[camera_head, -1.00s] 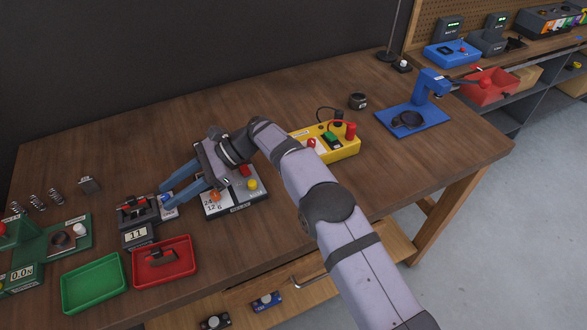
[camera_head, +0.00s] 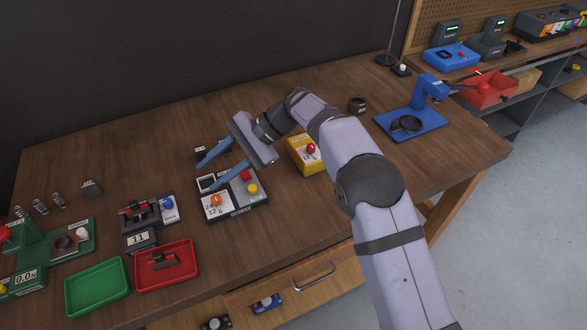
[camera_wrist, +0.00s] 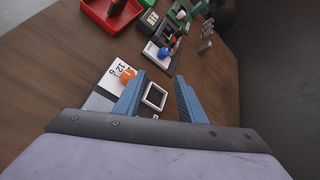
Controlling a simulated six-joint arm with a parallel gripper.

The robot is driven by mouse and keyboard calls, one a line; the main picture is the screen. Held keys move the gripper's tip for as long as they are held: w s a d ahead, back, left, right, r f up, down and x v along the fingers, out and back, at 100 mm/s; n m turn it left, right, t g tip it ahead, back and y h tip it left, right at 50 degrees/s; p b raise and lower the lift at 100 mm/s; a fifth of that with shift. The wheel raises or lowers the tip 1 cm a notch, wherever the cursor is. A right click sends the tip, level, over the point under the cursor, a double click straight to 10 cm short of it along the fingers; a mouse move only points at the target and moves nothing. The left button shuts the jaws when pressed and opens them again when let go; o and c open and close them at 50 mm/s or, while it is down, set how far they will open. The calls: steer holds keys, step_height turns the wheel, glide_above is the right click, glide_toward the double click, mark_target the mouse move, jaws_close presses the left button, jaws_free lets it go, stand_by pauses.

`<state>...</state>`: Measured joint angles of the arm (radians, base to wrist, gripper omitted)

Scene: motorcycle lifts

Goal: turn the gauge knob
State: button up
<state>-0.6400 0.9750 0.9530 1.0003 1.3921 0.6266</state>
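A small dark unit carries a blue knob (camera_head: 168,202) and a red-and-black part, beside a box whose display reads 11 (camera_head: 141,239). The blue knob also shows in the wrist view (camera_wrist: 164,52), beyond my fingertips. A second panel (camera_head: 232,208), marked 24, 12 and 6, has an orange knob (camera_head: 215,200), a red button and a yellow button. The orange knob is left of my fingers in the wrist view (camera_wrist: 127,76). I cannot tell which knob is the gauge's. My gripper (camera_head: 203,175) is open and empty above the panel's back edge, apart from both knobs.
A red tray (camera_head: 193,283) and a green tray (camera_head: 98,313) lie at the front left. A green device reading 0.0 (camera_head: 27,278) and several springs (camera_head: 40,208) are farther left. A yellow box (camera_head: 302,163) stands right of the panel. The table's back left is clear.

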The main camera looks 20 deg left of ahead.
steer(key=d+n+t, duration=0.1)
steer(key=d+n, duration=0.1)
steer(key=w+d+n+t+h+p, duration=0.1)
steer(key=d+n, duration=0.2)
steer(key=w+d+r+n+p, duration=0.1)
steer(key=d+n, duration=0.1)
steer(key=shift+w+d+t+h, duration=0.25)
steer(key=shift+d+t+h, duration=0.1)
steer(key=shift+t+h, duration=0.05)
steer(key=d+r+n+t+h+p, duration=0.1)
steer(key=d+n+t+h+p, duration=0.1)
steer(key=d+n, duration=0.8)
steer(key=shift+w+d+t+p, duration=0.35)
steer(key=shift+w+p, duration=0.1)
steer(key=shift+p, duration=0.15)
steer(key=shift+r, duration=0.1)
steer(key=s+d+f+m+t+h, duration=0.2)
steer(key=d+m, duration=0.5)
steer(key=d, duration=1.1)
steer(key=s+d+f+m+h, duration=0.3)
steer(key=s+d+m, duration=0.3)
steer(key=s+d, duration=0.5)
steer(key=d, duration=0.2)
steer(key=shift+s+d+m+g, duration=0.3)
steer(key=shift+m+g, duration=0.05)
steer(key=shift+m, duration=0.05)
